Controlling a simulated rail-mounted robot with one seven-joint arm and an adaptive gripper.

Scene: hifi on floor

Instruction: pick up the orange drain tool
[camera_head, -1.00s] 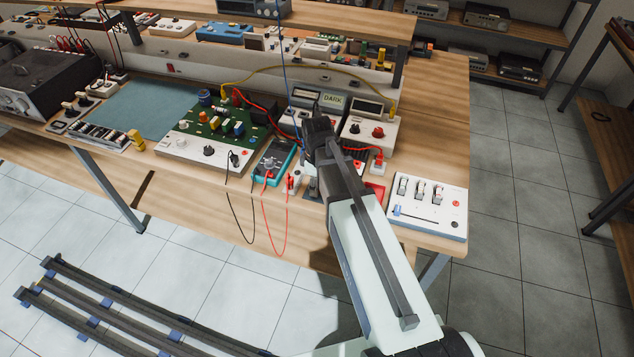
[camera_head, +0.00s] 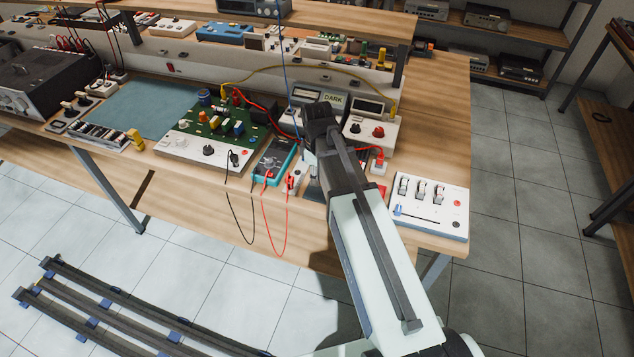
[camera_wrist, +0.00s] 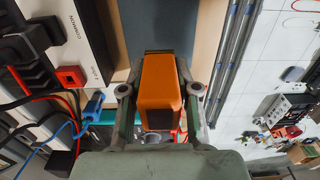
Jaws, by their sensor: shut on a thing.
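The orange drain tool (camera_wrist: 161,82) shows in the wrist view as an orange block with a dark lower end. My gripper (camera_wrist: 160,92) has one finger on each side of it and is shut on it. In the head view my wrist and forearm reach over the front of the workbench (camera_head: 226,215) and hide the tool and most of my gripper. I cannot tell how far the tool is above the bench.
A teal multimeter (camera_head: 273,161) with red and black leads lies left of my wrist. A green circuit board (camera_head: 222,122) is further left. A white switch panel (camera_head: 430,205) lies to the right. Instruments stand behind my wrist. A blue cable (camera_wrist: 62,132) runs near my gripper.

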